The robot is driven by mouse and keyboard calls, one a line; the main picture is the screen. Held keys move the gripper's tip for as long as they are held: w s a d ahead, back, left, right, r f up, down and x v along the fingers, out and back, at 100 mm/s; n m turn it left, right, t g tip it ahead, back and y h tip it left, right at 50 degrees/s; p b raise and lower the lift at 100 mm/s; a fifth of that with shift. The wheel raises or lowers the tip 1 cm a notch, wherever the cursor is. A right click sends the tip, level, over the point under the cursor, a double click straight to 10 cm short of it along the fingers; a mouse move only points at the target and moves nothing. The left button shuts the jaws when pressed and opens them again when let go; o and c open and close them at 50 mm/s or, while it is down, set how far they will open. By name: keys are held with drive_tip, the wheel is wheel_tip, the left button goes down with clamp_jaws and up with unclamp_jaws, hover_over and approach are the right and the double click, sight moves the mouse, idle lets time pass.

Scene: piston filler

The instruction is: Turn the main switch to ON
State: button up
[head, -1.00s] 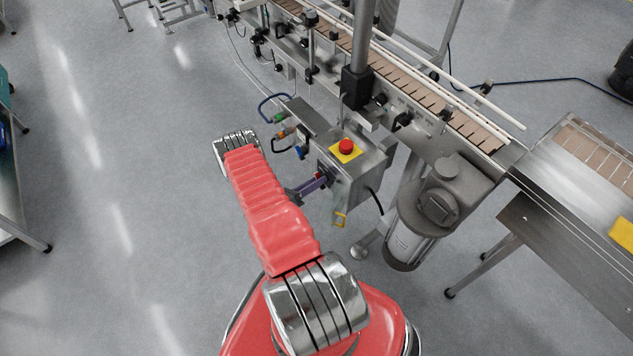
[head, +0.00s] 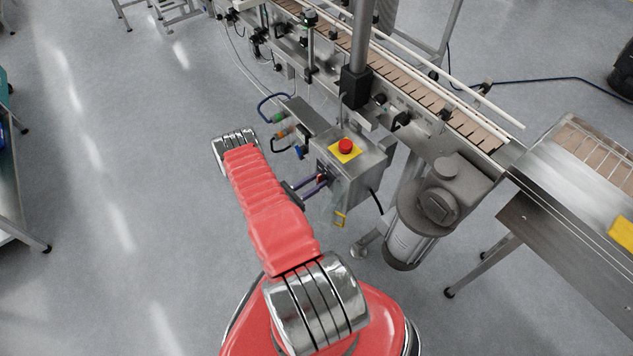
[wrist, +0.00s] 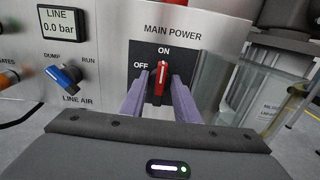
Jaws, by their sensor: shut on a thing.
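The main power switch (wrist: 160,82) is a red handle on a black plate on a steel box, under the words MAIN POWER. In the wrist view the handle stands upright and points up at the ON mark; OFF is to its upper left. My gripper (wrist: 160,88) has its two purple fingers on either side of the handle, shut on it. In the head view my gripper (head: 318,184) reaches the left face of the control box (head: 352,178), and the switch is mostly hidden there.
A blue LINE AIR knob (wrist: 65,77) and a pressure display (wrist: 60,23) sit left of the switch. A clear guard (wrist: 230,85) is close on the right. A red emergency button (head: 345,146) tops the box. The conveyor (head: 430,97) runs behind; floor at left is clear.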

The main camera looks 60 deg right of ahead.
drive_tip(key=shift+s+a+f, duration=0.1)
idle(0.3)
drive_tip(key=o, duration=1)
drive_tip(key=v, duration=1.4)
